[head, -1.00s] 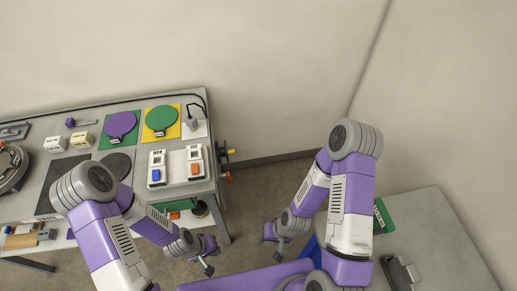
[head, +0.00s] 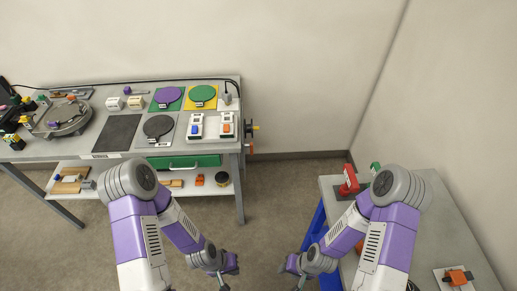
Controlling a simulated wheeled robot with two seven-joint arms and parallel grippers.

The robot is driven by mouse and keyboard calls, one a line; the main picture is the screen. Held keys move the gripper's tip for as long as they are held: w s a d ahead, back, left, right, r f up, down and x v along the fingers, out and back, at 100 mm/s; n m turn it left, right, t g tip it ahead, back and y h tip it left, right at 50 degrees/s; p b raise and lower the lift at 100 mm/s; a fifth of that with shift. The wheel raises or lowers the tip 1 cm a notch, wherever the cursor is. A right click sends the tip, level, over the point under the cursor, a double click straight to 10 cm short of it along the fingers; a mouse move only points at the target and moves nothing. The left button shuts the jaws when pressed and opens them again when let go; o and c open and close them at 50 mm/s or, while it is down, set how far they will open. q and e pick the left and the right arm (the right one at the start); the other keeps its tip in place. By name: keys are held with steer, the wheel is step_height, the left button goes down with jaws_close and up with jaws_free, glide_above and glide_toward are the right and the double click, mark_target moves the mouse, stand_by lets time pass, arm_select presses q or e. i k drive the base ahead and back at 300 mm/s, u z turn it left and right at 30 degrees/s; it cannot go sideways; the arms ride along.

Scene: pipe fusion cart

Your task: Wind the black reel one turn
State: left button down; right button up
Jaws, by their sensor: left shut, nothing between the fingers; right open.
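A small dark reel (head: 248,128) with a yellow knob (head: 256,127) sits on the right end of the grey cart (head: 75,152). A red-orange knob (head: 250,147) shows just below it. The details of the reel are too small to make out. My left gripper (head: 229,272) is shut and empty, low in the picture, in front of the cart and well apart from the reel. My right gripper (head: 294,272) is open and empty, to the right of the left one, over the floor. Neither gripper touches anything.
The cart top holds a purple disc (head: 167,95), a green disc (head: 203,93), two button boxes and a round clamp device (head: 62,118). A dark round item (head: 221,178) lies on its lower shelf. A second table (head: 440,215) stands at the right. Floor between is clear.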

mark_target(249, 128)
steer(key=z, duration=0.05)
steer(key=k, duration=0.4)
steer(key=u, duration=0.25)
steer(key=i, duration=1.45)
steer(key=z, duration=0.05)
